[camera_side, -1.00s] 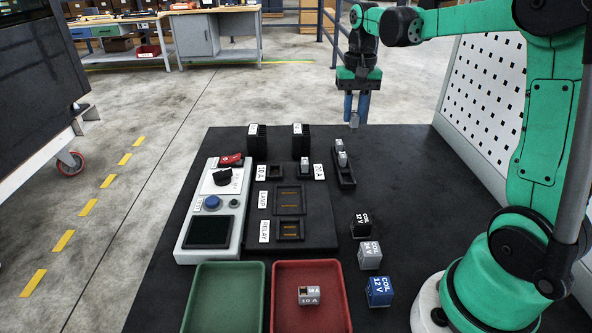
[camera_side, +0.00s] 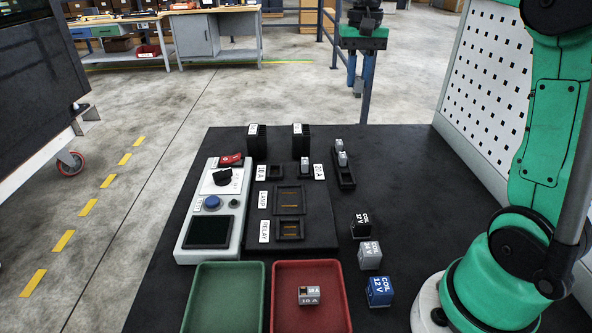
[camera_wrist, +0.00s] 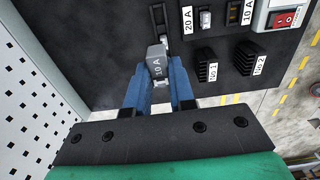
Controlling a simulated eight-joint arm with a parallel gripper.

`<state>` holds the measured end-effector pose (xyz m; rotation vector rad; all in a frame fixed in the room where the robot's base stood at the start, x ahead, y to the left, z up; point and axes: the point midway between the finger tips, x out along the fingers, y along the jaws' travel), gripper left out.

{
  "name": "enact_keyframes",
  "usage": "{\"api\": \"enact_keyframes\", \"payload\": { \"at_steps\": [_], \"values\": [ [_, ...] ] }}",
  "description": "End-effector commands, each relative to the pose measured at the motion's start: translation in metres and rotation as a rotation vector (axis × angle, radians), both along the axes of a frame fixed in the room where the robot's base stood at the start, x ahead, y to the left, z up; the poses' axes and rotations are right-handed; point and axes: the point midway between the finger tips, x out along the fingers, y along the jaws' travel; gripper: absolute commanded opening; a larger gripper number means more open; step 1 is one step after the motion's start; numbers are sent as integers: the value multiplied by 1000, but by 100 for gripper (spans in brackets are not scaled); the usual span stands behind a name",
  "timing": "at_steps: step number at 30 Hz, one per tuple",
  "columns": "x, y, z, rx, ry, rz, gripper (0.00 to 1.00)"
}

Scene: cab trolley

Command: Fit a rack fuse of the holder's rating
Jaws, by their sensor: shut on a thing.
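My gripper (camera_side: 361,72) is shut on a grey fuse (camera_wrist: 155,62) marked 10 A, held above and beyond the bench's far edge. In the wrist view my blue fingertips (camera_wrist: 160,82) are on either side of it. The holder labelled 10 A (camera_side: 275,172) is empty. The holder labelled 20 A (camera_wrist: 205,30) has a grey fuse (camera_side: 305,164) standing in it. The black fuse rack (camera_side: 346,181) holds grey fuses (camera_side: 342,158) at its far part; their ratings cannot be read. A grey fuse-like block (camera_side: 309,296), seemingly marked 10 A, lies in the red tray (camera_side: 341,317).
A green tray (camera_side: 226,300) is empty. Coil blocks stand at right: black (camera_side: 361,226), grey (camera_side: 370,256), blue (camera_side: 380,291). Black blocks (camera_wrist: 205,66) (camera_wrist: 246,58) stand at the far edge. A control box with red switch (camera_side: 231,160) is left. Lamp and relay sockets are empty.

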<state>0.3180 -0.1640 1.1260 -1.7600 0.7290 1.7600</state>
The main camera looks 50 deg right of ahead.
Motion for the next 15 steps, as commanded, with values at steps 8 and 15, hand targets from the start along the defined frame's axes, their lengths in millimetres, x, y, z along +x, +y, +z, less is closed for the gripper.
{"api": "enact_keyframes", "payload": {
  "at_steps": [8,15],
  "values": [
    [51,28,-24,0,0,9,0],
    [107,79,-63,0,0,6,0]
  ]
}}
